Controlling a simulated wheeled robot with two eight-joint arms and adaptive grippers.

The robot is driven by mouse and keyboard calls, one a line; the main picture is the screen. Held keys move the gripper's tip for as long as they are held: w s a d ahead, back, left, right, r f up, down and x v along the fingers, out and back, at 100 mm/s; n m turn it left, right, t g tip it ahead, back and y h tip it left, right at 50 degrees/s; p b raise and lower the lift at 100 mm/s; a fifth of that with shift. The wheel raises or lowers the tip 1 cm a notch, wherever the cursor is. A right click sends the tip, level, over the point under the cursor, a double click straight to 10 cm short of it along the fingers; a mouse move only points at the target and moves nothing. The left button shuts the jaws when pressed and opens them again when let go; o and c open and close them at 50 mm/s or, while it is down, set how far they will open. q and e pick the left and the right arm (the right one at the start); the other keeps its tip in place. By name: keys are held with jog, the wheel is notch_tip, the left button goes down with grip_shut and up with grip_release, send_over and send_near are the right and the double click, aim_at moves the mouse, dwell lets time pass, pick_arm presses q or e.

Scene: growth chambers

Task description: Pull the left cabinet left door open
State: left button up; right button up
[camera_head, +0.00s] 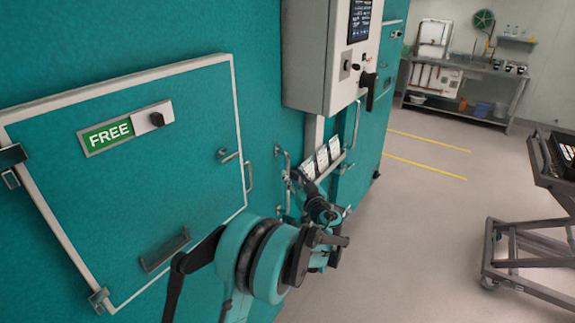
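A teal door with a pale frame (130,185) fills the left of the view, flush with the teal cabinet wall. It has a green FREE sign (108,134) with a black knob. A small metal handle (249,177) stands at its right edge. Further right, a taller vertical metal handle (286,166) is fixed to the teal wall. My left gripper (300,186) is at the end of my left arm, close to this taller handle. The fingers are small and dark, so I cannot tell whether they touch it or how far apart they are. My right gripper is out of view.
A grey control box (306,55) juts from the wall above the handles. A small rack of papers (321,160) is below it. A dark wheeled cart (530,250) stands at the right. A metal bench (465,85) is at the back. The floor between is clear.

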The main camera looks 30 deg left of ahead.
aim_at(288, 168)
pick_arm(q)
jog(key=x, duration=0.6)
jog(key=shift+w+a+f, duration=0.1)
jog(key=shift+a, duration=0.05)
grip_shut()
